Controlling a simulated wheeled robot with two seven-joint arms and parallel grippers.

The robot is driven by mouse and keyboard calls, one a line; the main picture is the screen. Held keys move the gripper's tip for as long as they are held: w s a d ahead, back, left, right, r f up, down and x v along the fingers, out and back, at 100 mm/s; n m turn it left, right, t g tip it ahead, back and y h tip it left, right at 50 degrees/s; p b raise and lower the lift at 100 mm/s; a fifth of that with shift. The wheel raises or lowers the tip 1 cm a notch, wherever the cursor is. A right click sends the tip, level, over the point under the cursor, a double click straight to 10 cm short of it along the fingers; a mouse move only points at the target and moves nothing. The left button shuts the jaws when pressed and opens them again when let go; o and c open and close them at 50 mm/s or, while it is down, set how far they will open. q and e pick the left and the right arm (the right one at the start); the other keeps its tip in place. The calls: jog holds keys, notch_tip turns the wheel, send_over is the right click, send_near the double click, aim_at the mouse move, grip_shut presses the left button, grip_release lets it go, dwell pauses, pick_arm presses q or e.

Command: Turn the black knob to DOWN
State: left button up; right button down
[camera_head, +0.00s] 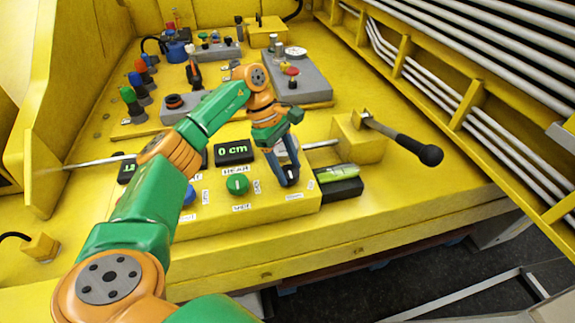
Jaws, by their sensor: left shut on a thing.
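My left gripper (290,178) reaches down over the right part of the yellow control panel (225,215). Its fingers are shut on the black knob (291,171), which is mostly hidden between them, so I cannot tell which way it points. White labels sit beside and below the fingers, too small to read. My right gripper is not in view.
A green knob (237,184) and a partly hidden blue knob (189,195) stand left of my gripper.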

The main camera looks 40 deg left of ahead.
pick_arm(q)
jog(key=o, duration=1.4)
jog(key=shift+a, duration=0.1)
jog(key=shift+c, duration=0.2)
jog(key=b+v, duration=0.1)
jog(key=v, duration=0.6)
